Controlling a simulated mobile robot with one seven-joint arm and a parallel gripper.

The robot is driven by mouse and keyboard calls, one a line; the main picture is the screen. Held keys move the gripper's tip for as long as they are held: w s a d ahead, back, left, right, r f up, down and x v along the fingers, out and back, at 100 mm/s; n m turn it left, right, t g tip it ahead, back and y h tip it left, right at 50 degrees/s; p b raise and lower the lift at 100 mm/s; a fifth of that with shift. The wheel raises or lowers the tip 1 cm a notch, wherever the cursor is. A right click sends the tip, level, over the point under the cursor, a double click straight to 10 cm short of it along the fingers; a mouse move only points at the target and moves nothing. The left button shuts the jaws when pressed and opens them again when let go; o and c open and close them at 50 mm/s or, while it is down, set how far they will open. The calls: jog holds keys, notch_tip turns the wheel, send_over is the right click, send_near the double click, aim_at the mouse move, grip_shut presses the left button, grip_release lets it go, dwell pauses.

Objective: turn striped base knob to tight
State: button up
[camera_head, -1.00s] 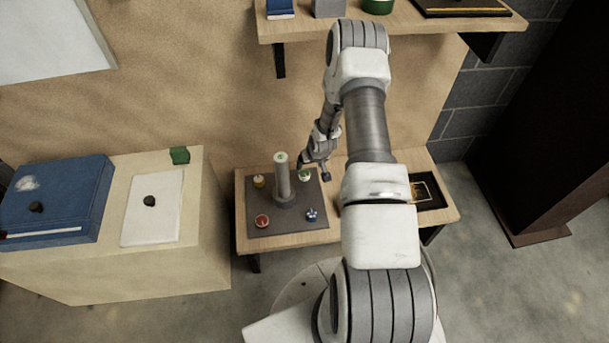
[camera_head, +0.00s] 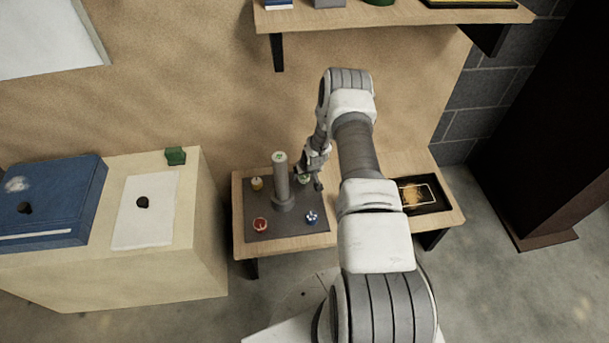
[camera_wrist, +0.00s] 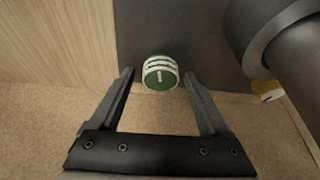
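The striped base knob is the green knob with white stripes (camera_wrist: 160,73) on the dark base plate (camera_wrist: 190,30) in the wrist view. Its top carries a short pale mark. In the head view the green knob (camera_head: 303,180) sits at the plate's back right, partly hidden by my gripper. My gripper (camera_wrist: 160,74) is open, with one finger on each side of the knob and visible gaps to both. I cannot tell how far the fingertips are above the plate. A grey post (camera_head: 281,180) stands on the plate beside the knob.
A red knob (camera_head: 260,224), a blue-and-white knob (camera_head: 311,217) and a yellow knob (camera_head: 257,183) sit at the plate's other corners. A black tray (camera_head: 425,194) lies to the right. A shelf (camera_head: 390,18) hangs above. A blue box (camera_head: 50,200) stands left.

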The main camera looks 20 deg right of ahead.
grip_shut()
jog(key=shift+m+h, duration=0.3)
jog(key=shift+m, duration=0.5)
jog(key=shift+o, duration=0.5)
grip_release()
jog(key=p+v, duration=0.6)
jog(key=v, duration=1.1)
jog(key=shift+r, duration=0.25)
